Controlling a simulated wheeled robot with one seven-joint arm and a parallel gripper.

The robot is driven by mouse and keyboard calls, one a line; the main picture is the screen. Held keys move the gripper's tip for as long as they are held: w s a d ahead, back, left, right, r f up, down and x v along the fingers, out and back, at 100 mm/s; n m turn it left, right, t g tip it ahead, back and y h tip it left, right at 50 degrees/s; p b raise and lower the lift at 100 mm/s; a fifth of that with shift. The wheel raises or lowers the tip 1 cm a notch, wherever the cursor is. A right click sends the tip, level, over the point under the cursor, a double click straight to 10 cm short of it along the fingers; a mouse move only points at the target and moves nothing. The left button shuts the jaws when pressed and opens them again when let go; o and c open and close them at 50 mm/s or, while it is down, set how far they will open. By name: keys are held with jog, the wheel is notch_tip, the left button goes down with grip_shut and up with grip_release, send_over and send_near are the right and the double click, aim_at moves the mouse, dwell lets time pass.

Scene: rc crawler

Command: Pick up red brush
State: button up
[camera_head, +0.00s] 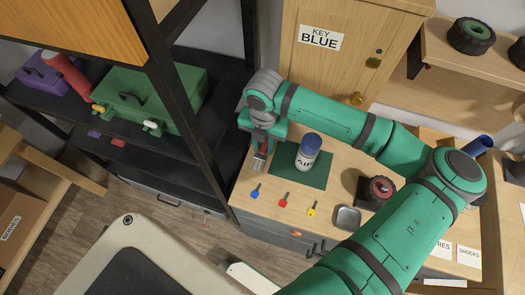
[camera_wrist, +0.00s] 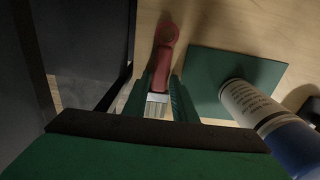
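The red brush (camera_wrist: 163,60) shows in the wrist view with its red handle pointing away from me and its pale bristles nearer the camera. In the head view the brush (camera_head: 261,153) is on or just above the wooden worktop, beside the left edge of a green mat. My gripper (camera_wrist: 163,82) is open, pointing down, with one green finger on each side of the brush. In the head view my gripper (camera_head: 262,138) is over the brush. I cannot tell whether the fingers touch it.
A white can with a blue cap (camera_head: 308,150) stands on the green mat (camera_head: 287,172), right of my gripper. Blue, red and yellow keys (camera_head: 284,200) lie in front. A metal tray (camera_head: 347,218) is farther right. A dark shelf post (camera_head: 185,120) rises close on the left.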

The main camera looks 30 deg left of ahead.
grip_shut()
jog(key=shift+r, duration=0.15)
